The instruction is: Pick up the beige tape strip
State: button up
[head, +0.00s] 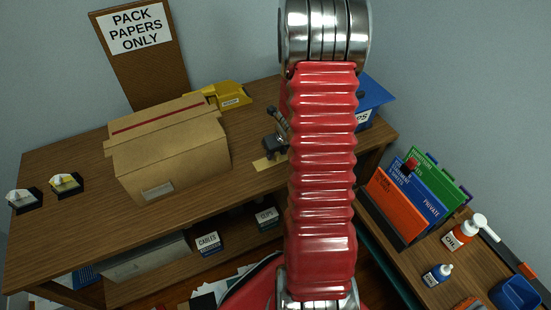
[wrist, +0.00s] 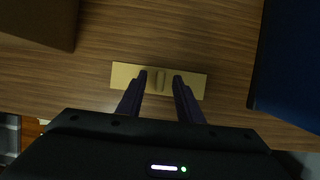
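The beige tape strip (wrist: 120,75) lies flat on the wooden table near its front edge in the wrist view, long side running left to right. A small raised ridge shows at its middle. My gripper (wrist: 161,76) is over the strip with its two dark fingers apart, one on each side of the ridge. I cannot tell whether the fingertips touch the strip. In the head view the strip (head: 265,163) shows to the left of my red arm, and my gripper (head: 274,143) is partly hidden behind the arm.
A cardboard box (head: 170,155) stands to the left of the strip on the table (head: 60,235). A blue bin (head: 374,95) is to the right, partly behind my arm. A yellow item (head: 230,96) lies behind the box. A side shelf with binders (head: 420,195) is at right.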

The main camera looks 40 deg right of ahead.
aim_at(277, 154)
jog(key=shift+c, duration=0.2)
grip_shut()
jog(key=shift+r, duration=0.2)
dwell(0.4)
notch_tip(277, 154, up, 10)
jog(key=shift+f, duration=0.2)
dwell(0.6)
dwell(0.4)
